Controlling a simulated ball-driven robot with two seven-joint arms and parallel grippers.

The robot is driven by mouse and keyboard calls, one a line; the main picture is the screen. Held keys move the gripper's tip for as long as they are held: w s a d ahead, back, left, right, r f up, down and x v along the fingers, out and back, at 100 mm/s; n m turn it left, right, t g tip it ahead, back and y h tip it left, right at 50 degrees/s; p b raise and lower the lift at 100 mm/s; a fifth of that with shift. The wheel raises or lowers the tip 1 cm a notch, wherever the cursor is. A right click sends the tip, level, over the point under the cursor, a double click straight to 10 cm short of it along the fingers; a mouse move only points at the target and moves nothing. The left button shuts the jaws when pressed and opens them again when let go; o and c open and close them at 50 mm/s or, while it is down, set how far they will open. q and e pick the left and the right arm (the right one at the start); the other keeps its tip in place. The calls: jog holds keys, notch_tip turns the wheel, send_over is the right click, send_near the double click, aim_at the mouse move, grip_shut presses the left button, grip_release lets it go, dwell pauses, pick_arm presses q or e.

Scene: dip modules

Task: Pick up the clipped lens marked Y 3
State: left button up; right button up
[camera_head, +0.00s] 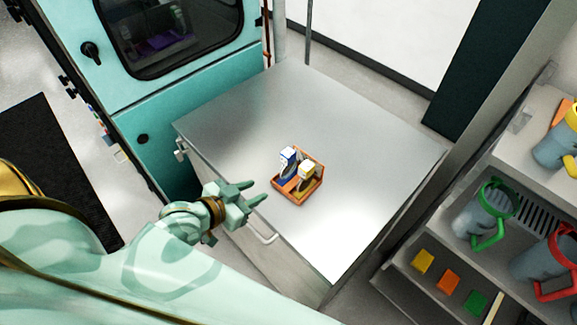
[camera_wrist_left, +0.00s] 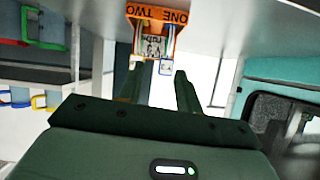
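A small orange tray (camera_head: 297,192) stands on the steel worktop and holds a blue item with a white top (camera_head: 288,160) and a yellow item with a white top (camera_head: 307,170). A Y 3 mark cannot be read on either. The left wrist view shows the tray (camera_wrist_left: 163,14), lettered ONE TWO, with a pale labelled piece (camera_wrist_left: 151,47) and a small blue-edged tag (camera_wrist_left: 165,66) beside it; their small marks are unclear. My left gripper (camera_head: 258,192) is open and empty, just left of the tray and apart from it. It also shows open in the wrist view (camera_wrist_left: 158,80). My right gripper is not in view.
The steel worktop (camera_head: 350,150) is otherwise bare around the tray. A teal cabinet with a dark window (camera_head: 170,35) stands behind at the left. Shelves at the right hold jugs with green (camera_head: 488,245) and red handles and several coloured blocks (camera_head: 447,280).

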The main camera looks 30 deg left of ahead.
aim_at(281, 169)
pick_arm(q)
jog(key=shift+n+t, duration=0.4)
jog(key=shift+n, duration=0.1)
jog(key=x, duration=0.3)
jog(key=a+x, duration=0.1)
jog(key=x, duration=0.3)
jog(key=b+x, duration=0.1)
jog(key=x, duration=0.3)
jog(key=shift+w+a, duration=0.35)
jog(key=x, duration=0.5)
jog(key=shift+f+b, duration=0.2)
jog(key=shift+b, duration=0.2)
jog(key=shift+a, duration=0.1)
jog(key=c, duration=0.3)
grip_shut()
